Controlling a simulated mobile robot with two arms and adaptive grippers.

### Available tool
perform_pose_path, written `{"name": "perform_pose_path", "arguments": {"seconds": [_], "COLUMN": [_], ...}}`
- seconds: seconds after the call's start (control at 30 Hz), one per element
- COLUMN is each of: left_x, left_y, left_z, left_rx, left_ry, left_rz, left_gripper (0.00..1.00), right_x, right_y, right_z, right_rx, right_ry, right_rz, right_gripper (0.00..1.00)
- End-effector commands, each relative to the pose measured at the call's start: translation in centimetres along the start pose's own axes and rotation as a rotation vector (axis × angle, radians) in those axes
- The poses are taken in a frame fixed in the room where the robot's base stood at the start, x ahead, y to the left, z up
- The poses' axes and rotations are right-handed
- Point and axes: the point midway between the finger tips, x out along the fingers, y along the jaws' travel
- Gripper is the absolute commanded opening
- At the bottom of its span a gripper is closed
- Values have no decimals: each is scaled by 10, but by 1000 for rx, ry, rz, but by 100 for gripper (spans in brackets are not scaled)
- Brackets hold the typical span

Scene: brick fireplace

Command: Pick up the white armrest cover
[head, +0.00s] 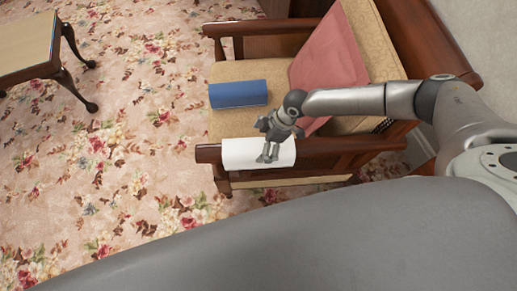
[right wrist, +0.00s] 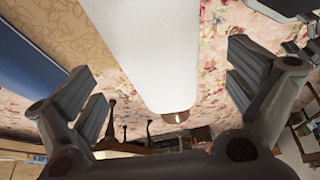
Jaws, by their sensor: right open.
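The white armrest cover (head: 240,154) lies draped over the near wooden armrest of the armchair in the head view. It fills the upper middle of the right wrist view (right wrist: 150,50). My right gripper (head: 268,157) is over the cover in the head view. In the right wrist view its two open fingers (right wrist: 165,85) stand apart, with the cover between them in the picture. I cannot tell whether a finger touches the cover. My left gripper does not show.
A pink cushion (head: 328,62) leans on the backrest. The wooden armrest (head: 345,144) extends right of the cover. A small table (head: 28,45) stands far left. Floral carpet (head: 130,130) between is clear.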

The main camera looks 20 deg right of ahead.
Motion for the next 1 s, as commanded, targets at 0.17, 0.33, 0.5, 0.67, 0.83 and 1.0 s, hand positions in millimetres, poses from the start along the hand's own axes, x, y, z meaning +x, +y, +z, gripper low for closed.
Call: {"name": "perform_pose_path", "arguments": {"seconds": [0.17, 0.33, 0.5, 0.67, 0.83, 1.0], "left_x": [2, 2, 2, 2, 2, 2], "left_y": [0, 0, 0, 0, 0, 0], "left_z": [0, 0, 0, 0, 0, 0], "left_rx": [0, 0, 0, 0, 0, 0], "left_ry": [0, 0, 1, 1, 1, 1], "left_rz": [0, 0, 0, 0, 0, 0], "left_gripper": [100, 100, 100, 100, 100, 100], "right_x": [24, 33, 33, 33, 33, 32], "right_y": [2, 2, 2, 2, 2, 2], "right_z": [0, 0, 0, 0, 0, 0], "right_rx": [0, 1, 1, 1, 1, 1], "right_ry": [-1, 0, 0, 0, 0, 0], "right_rz": [-1, 0, 0, 0, 0, 1], "right_gripper": [100, 100, 100, 83, 61, 57]}}
